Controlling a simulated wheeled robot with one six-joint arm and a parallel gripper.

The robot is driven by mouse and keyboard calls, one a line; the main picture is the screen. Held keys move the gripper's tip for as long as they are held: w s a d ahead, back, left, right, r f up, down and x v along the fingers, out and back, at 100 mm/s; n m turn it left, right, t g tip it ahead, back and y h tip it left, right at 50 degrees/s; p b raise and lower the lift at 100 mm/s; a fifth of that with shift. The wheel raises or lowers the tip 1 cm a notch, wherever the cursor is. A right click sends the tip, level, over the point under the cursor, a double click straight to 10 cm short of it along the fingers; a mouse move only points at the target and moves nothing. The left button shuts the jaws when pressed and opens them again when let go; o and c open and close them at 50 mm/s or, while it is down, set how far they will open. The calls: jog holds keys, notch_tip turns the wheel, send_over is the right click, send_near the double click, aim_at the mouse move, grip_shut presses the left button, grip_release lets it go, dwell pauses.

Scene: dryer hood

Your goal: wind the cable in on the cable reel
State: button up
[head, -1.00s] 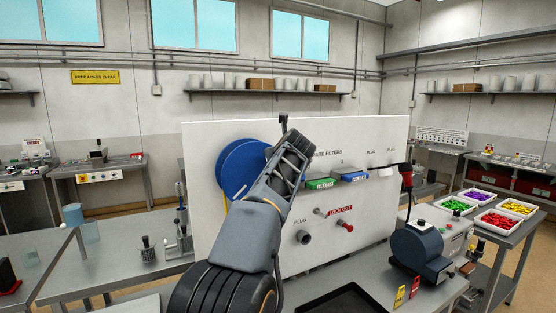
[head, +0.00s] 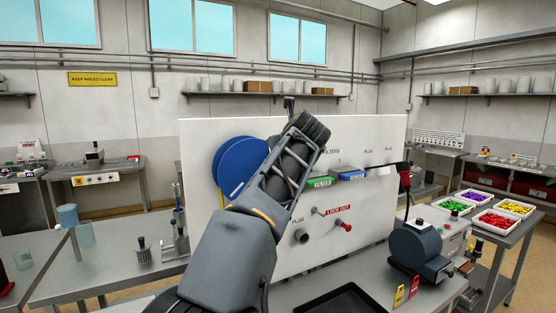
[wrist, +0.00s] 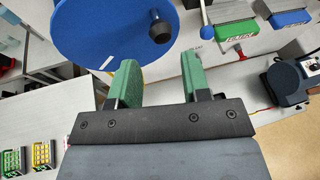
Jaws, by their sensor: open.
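The cable reel is a blue disc (head: 238,165) on the left part of the white upright panel (head: 370,225). My arm covers its right side in the head view. In the wrist view the blue disc (wrist: 95,30) fills the upper left, with a dark crank knob (wrist: 159,28) standing out near its right edge. My gripper (wrist: 158,75) has two green fingers, spread apart with nothing between them. The knob lies above the fingertips in the picture, apart from them. The fingers are hidden in the head view. A short yellow cable piece shows below the disc.
Green (head: 322,182) and blue (head: 352,176) filters sit on the panel, right of my arm. A dark blue machine (head: 420,250) and a black tray (head: 345,300) stand on the bench.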

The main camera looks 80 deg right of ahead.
jog(key=shift+b+v, duration=0.3)
jog(key=shift+v, duration=2.3)
